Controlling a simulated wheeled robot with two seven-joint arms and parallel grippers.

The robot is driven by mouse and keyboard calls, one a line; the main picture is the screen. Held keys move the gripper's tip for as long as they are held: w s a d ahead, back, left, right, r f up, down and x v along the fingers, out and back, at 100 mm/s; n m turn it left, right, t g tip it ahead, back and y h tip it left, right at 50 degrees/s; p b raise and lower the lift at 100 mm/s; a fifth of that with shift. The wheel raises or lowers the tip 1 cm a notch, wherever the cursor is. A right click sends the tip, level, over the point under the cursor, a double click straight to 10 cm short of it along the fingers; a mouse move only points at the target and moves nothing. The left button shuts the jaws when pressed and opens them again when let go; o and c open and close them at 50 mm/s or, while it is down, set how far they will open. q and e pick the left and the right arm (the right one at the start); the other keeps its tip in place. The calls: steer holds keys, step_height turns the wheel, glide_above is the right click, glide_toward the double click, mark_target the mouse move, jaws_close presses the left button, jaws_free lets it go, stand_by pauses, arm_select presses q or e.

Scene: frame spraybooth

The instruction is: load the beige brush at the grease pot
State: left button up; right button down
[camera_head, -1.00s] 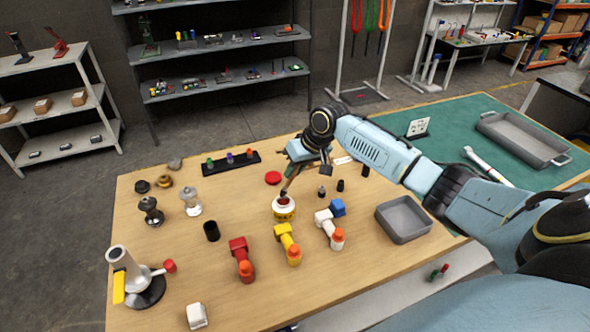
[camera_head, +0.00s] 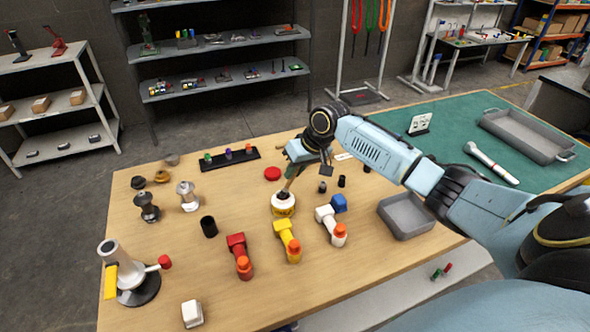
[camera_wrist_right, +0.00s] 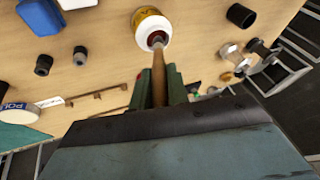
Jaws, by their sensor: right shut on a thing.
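The grease pot (camera_head: 283,209), white and yellow with an open top, stands upright on the wooden table. It also shows in the right wrist view (camera_wrist_right: 152,27), with a dark reddish inside. My right gripper (camera_head: 296,170) is above the pot, shut on the beige brush (camera_head: 288,186). In the right wrist view the brush handle (camera_wrist_right: 158,80) runs from between the fingers (camera_wrist_right: 160,92) to the pot, and its head is at the pot's mouth. I cannot tell how deep the bristles are. My left gripper is out of view.
Red (camera_head: 240,257), yellow (camera_head: 288,241) and white-blue (camera_head: 331,220) fittings with orange ends stand in front of the pot. A grey tray (camera_head: 405,216) is to the right, a black cup (camera_head: 209,227) to the left. A red lid (camera_head: 272,174) lies behind the pot.

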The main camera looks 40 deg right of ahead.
steer(key=shift+f, duration=0.9)
stand_by(0.7)
steer(key=shift+s+f, duration=0.15)
steer(key=shift+f, duration=0.1)
stand_by(2.0)
step_height(320, 180, up, 8)
steer(key=p, duration=0.8)
steer(key=shift+f+p, duration=0.25)
steer(key=shift+p, duration=0.1)
steer(key=shift+a+f, duration=0.1)
stand_by(0.4)
